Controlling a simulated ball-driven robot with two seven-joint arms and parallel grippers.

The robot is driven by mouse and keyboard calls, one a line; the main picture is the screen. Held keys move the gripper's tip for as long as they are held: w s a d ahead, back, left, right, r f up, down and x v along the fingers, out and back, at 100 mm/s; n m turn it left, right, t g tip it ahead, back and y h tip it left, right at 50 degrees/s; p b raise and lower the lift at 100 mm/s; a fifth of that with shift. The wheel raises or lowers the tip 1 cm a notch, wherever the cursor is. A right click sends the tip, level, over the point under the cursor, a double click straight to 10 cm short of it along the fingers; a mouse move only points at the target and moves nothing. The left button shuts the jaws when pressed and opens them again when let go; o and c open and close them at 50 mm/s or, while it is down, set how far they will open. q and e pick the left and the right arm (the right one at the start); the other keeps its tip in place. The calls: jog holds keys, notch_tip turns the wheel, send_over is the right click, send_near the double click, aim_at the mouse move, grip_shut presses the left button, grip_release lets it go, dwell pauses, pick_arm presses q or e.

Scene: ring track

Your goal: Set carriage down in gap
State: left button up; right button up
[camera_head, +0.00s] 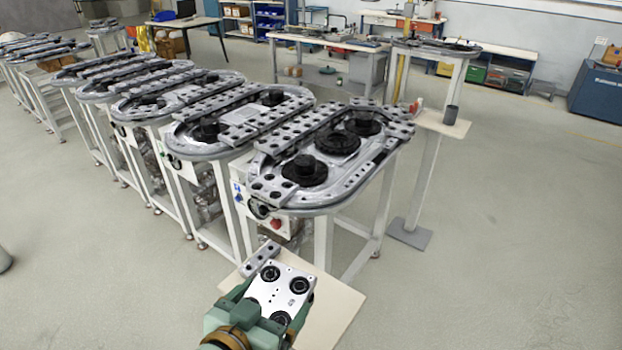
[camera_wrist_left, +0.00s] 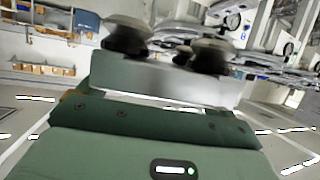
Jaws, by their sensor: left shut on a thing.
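My left gripper (camera_head: 256,318) is green and shut on a carriage (camera_head: 279,290), a silver plate with black round wheels. It holds the carriage in front of the nearest ring track (camera_head: 304,206), apart from it. In the left wrist view the carriage (camera_wrist_left: 170,82) lies across the gripper's dark green fingers, its black rollers standing out. The nearest track carries a chain of grey carriages with holes along its far and left sides. Its right front stretch shows bare rail, which looks like the gap. My right gripper is not in view.
A small pale table (camera_head: 334,309) stands below the gripper. A grey holed bar (camera_head: 260,258) shows at its left end. More ring tracks (camera_head: 205,150) stand in a row to the left. A shelf with a dark cup (camera_head: 450,115) is at the right. The floor at right is clear.

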pick_arm(q)
jog(key=w+a+r+n+y, duration=0.2)
jog(key=a+r, duration=0.2)
jog(key=a, duration=0.3)
jog(key=w+a+r+n+t+y, duration=0.1)
jog(key=w+a+r+n+y, duration=0.1)
jog(key=a, duration=0.5)
jog(key=shift+w+r+n+y, duration=0.45)
jog(key=shift+r+y, duration=0.25)
jog(key=shift+r, duration=0.2)
jog(key=shift+d, duration=0.15)
